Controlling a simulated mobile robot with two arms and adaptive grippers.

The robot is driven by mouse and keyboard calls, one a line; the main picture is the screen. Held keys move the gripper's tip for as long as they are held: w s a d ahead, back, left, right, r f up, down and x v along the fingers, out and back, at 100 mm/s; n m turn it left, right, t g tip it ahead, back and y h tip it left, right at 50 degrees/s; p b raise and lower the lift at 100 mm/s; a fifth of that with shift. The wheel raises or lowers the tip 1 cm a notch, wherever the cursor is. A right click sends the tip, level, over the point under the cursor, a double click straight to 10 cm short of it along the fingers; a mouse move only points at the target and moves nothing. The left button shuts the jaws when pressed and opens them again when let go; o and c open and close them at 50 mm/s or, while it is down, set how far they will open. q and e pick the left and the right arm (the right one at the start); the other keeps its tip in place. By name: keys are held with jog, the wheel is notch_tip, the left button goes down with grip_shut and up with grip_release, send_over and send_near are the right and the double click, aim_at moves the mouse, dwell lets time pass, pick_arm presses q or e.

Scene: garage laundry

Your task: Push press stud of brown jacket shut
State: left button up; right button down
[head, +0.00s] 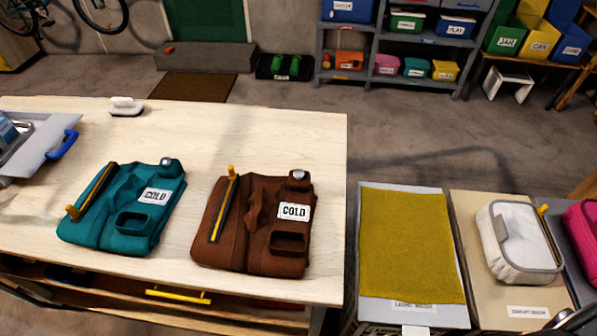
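The brown jacket (220,238) lies folded flat on the wooden table, right of the teal jacket. Its round silver press stud (298,175) sits on a dark tab at the top right corner. I cannot tell from here whether the stud is open or shut. A dark zip strip with a yellow pull (231,171) at its top end runs down the left side. A white COLD label (294,211) lies below the stud, above a pocket-like frame (289,242). No gripper shows clearly in the head view.
The teal jacket (100,235) lies to the left. A white-handled brush (126,106) and a grey tray-like board (35,150) are farther back. The table (270,130) is bare behind the brown jacket. Right stand a mustard-topped unit (408,240) and a white pouch (515,240).

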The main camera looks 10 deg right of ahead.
pick_arm(q)
grip_shut()
dwell(0.6)
dwell(1.2)
